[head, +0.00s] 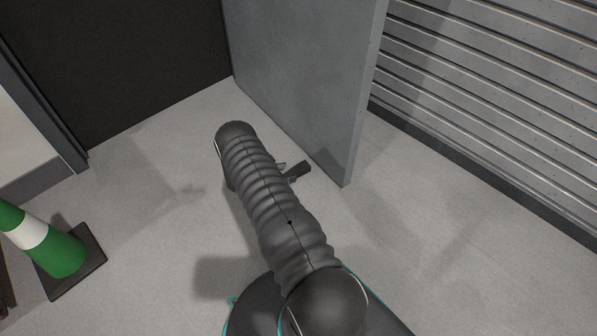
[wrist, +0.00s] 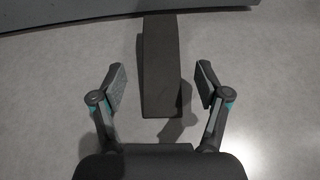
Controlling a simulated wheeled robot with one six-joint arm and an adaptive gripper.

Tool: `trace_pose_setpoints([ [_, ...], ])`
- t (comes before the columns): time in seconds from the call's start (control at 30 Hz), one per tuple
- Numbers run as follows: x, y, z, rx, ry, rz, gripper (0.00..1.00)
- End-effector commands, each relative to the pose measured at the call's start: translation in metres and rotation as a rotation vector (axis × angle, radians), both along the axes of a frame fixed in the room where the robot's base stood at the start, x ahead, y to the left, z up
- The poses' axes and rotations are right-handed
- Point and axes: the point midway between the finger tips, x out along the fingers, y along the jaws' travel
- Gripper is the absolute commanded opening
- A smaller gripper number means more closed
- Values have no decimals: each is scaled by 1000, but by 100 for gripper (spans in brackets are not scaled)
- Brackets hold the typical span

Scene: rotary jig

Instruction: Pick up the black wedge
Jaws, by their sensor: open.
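The black wedge (wrist: 160,50) is a long dark block lying on the floor. In the wrist view it runs from the top centre down between the fingers, its far end close to the foot of the grey panel. My gripper (wrist: 160,84) is open, with one finger on each side of the wedge's near part and a gap on both sides. In the head view a dark end of the wedge (head: 300,168) shows to the right of my arm. My arm hides the rest of the wedge and most of the gripper there.
The grey door-like panel (head: 305,75) stands upright just beyond the wedge; its lower edge also shows in the wrist view (wrist: 90,8). A ribbed shutter wall (head: 500,90) is at the right. A green and white cone (head: 55,250) stands at the left. Floor between is clear.

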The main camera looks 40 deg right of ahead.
Motion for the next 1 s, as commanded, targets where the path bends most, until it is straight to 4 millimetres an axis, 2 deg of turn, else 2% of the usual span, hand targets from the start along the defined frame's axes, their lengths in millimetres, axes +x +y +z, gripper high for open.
trace_pose_setpoints([
  [0.3,-7,-39,-14,0,1,-2,75],
  [0.57,-7,-44,-15,0,0,-1,75],
  [0.67,-7,-44,-15,0,0,-1,55],
  [0.8,-7,-44,-15,0,0,-1,20],
  [0.87,-7,-44,-15,0,0,-1,7],
  [1.0,-7,-44,-14,0,0,-1,7],
])
